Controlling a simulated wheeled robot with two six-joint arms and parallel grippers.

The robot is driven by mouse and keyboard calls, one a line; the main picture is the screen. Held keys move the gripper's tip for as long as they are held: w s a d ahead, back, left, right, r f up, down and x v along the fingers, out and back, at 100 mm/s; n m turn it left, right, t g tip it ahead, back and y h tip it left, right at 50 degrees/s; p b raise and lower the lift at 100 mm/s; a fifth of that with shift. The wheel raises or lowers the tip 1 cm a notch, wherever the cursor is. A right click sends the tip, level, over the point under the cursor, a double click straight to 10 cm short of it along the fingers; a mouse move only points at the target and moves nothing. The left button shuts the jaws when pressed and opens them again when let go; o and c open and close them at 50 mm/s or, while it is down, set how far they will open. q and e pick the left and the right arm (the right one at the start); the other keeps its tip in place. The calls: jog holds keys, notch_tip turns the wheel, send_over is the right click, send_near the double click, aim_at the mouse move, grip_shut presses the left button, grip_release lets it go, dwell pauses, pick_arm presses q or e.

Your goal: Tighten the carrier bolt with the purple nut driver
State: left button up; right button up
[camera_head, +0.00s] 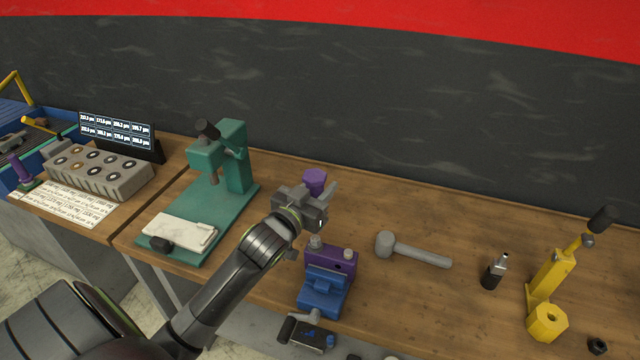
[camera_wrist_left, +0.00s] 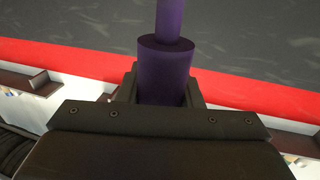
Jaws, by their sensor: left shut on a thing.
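My left gripper (camera_head: 318,205) is shut on the purple nut driver (camera_head: 315,178), whose purple top sticks up above the fingers. In the left wrist view the purple shaft (camera_wrist_left: 168,65) stands between the jaws (camera_wrist_left: 165,95). The gripper is over the bench, above and just behind a purple carrier block (camera_head: 332,258) held in a blue vise (camera_head: 322,292). Two pale round bolt-like heads (camera_head: 316,242) show on top of the block. The lower end of the driver is hidden by the gripper, so I cannot tell whether it touches a bolt. My right gripper is not in view.
A green press (camera_head: 225,165) stands left. A grey block with round parts (camera_head: 98,172) and a display are farther left.

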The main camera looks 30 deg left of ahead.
pick_arm(q)
notch_tip(320, 180, down, 2)
jog(key=shift+b, duration=0.4)
jog(key=shift+f, duration=0.1)
jog(key=shift+f+b, duration=0.95)
jog(key=shift+f, duration=0.65)
